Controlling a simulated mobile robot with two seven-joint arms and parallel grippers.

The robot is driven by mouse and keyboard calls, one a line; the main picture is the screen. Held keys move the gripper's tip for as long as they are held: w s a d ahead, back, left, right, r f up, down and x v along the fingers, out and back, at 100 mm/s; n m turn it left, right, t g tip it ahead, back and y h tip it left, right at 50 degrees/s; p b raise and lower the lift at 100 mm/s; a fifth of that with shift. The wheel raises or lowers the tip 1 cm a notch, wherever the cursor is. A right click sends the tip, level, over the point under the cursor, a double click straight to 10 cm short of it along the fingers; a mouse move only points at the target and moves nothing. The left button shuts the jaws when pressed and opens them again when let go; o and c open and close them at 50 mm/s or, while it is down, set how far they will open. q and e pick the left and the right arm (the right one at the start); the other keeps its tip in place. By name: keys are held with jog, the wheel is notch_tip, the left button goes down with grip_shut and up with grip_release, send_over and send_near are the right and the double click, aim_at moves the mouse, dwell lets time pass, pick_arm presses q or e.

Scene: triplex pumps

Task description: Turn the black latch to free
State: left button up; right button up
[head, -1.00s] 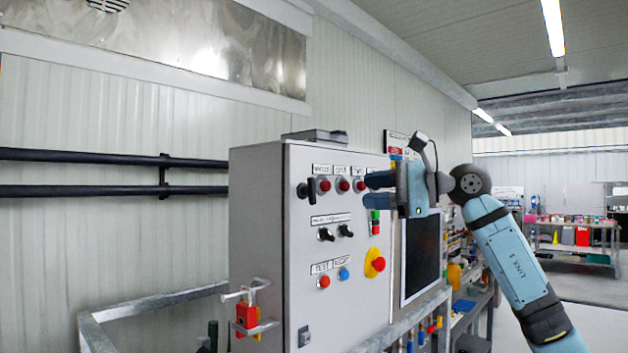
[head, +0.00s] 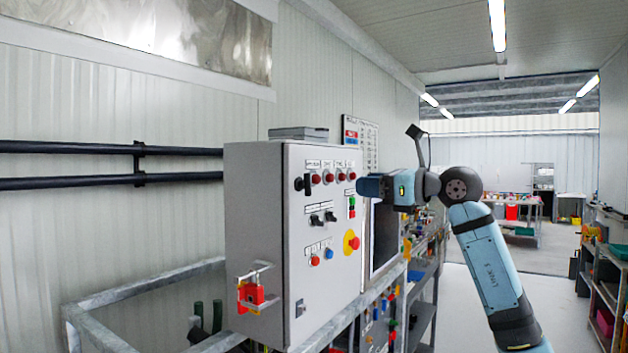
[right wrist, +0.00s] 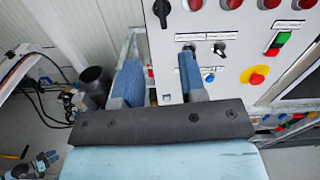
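The black latch (head: 302,184) sits at the upper left of the grey control cabinet's front (head: 300,300), left of the red lamps. It also shows at the top of the right wrist view (right wrist: 161,11), upright, with nothing holding it. My right gripper (head: 360,186) is in front of the panel's upper right part, to the right of the latch and apart from it. In the right wrist view its two blue fingers (right wrist: 160,82) are spread wide with nothing between them. The right finger partly hides a black selector knob there.
Black selector knobs (head: 316,220), a yellow-and-red stop button (head: 351,242) and red lamps (head: 328,177) share the panel. A metal rail (head: 150,284) runs at lower left. Open floor lies at right.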

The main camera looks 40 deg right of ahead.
aim_at(310, 183)
jog(key=p+x, duration=0.2)
jog(key=x, duration=1)
jog(key=shift+w+a, duration=0.1)
jog(key=shift+w, duration=0.3)
jog(key=shift+w+a, duration=0.2)
jog(key=shift+w, duration=0.25)
jog(key=c, duration=0.6)
grip_shut()
